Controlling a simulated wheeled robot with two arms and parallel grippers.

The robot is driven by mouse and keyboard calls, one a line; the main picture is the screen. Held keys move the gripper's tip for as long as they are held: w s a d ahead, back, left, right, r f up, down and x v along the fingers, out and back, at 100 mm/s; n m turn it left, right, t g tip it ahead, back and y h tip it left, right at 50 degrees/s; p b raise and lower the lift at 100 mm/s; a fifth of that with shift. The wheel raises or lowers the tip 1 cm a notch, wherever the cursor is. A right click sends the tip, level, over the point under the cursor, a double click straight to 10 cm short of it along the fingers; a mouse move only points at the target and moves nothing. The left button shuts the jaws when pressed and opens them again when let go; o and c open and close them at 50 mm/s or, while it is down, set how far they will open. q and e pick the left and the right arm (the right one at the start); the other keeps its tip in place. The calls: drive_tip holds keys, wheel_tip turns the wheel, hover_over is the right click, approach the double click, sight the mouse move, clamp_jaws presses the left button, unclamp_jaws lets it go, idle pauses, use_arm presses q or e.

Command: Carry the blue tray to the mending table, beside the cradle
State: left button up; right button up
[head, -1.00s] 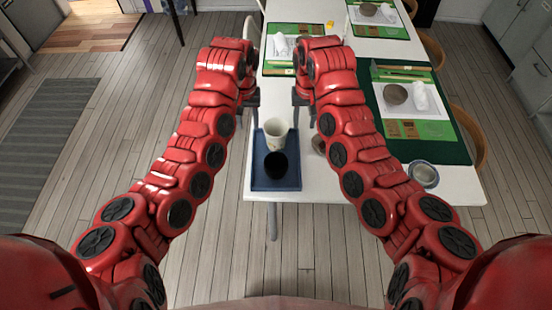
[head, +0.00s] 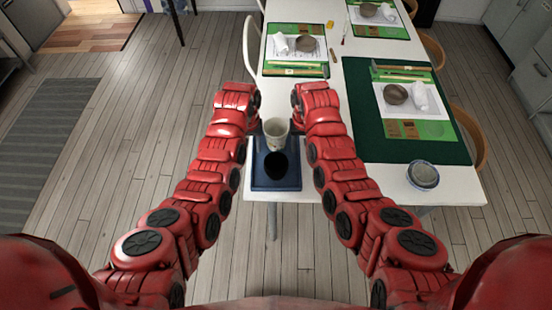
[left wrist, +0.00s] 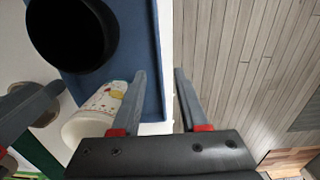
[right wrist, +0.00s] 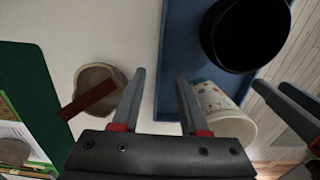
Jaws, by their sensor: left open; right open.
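The blue tray (head: 290,183) lies flat on the near end of the white table (head: 350,186). It holds a white patterned cup (head: 276,133) and a round black vessel (head: 275,166). My left gripper (left wrist: 159,72) is open, its fingers on either side of the tray's left edge as the left wrist view shows. My right gripper (right wrist: 160,73) is open, its fingers on either side of the tray's right edge. I cannot tell whether the fingers touch the rim. In the head view my arms hide both jaws. I cannot make out a cradle.
Several work places fill the table further back. The floor at left is open.

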sight(253, 156)
use_arm(q)
drive_tip(key=shift+f, duration=2.3)
use_arm(e)
drive_tip(key=shift+f, duration=2.3)
use_arm(q)
clamp_jaws()
use_arm(e)
clamp_jaws()
